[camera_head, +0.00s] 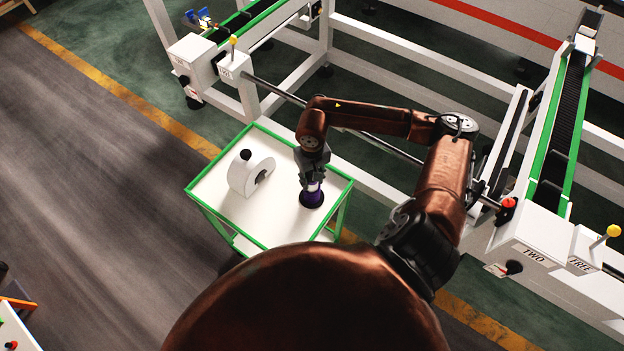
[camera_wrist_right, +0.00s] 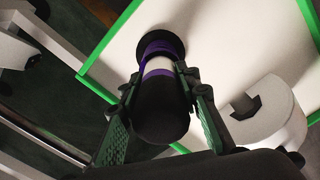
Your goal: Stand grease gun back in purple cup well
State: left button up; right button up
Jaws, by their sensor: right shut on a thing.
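The grease gun (camera_wrist_right: 162,108) has a thick black end and a white band. My right gripper (camera_wrist_right: 160,100) is shut on it, with one finger on each side. The purple cup well (camera_wrist_right: 158,47), on a round black base, stands on the white table top at the far end of the gun. The gun's white part lines up with the cup and appears to be inside its rim; how deep it sits is hidden. In the head view my right gripper (camera_head: 314,172) points down over the purple cup (camera_head: 311,196). My left gripper is not in view.
The small white table (camera_head: 270,215) has a green rim. A white rounded block with a black knob (camera_head: 250,175) stands left of the cup and also shows in the wrist view (camera_wrist_right: 262,115). White rack frames with conveyors (camera_head: 560,130) stand behind and to the right.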

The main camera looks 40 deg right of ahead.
jog(key=shift+f+b, duration=0.15)
jog(key=shift+b, duration=0.15)
dwell(0.4)
jog(key=o, duration=1.3)
notch_tip(320, 180, up, 12)
